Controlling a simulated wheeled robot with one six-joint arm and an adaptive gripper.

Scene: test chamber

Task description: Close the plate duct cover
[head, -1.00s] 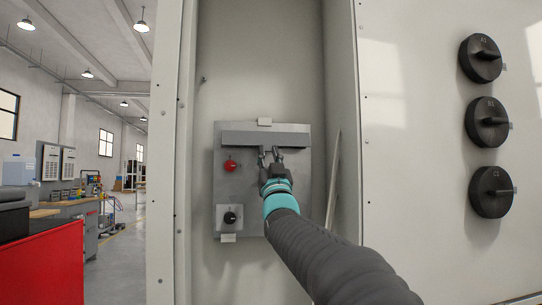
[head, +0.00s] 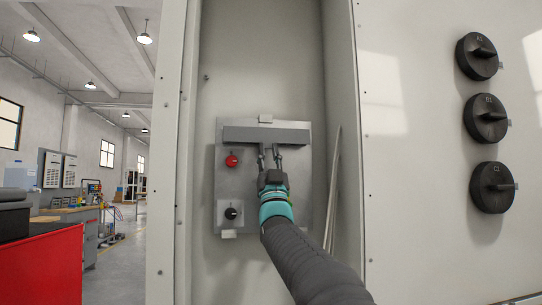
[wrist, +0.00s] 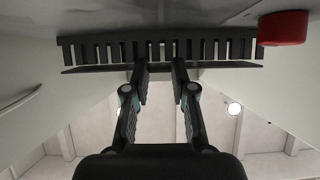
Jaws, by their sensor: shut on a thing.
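A grey plate (head: 238,175) stands upright on the back wall of the open cabinet bay. The plate duct (head: 238,134) runs across its upper part as a grey bar. In the wrist view the duct shows a row of dark slots (wrist: 107,52), with the thin, long edge of the cover (wrist: 95,69) along it and a narrow gap between. The grip contact itself is partly hidden.
A red knob (head: 232,160) and a black knob (head: 231,213) sit on the plate's left side. The bay's side walls stand close on both sides. A thin rod (head: 332,190) leans at the right. Three large black dials (head: 478,56) are on the right panel.

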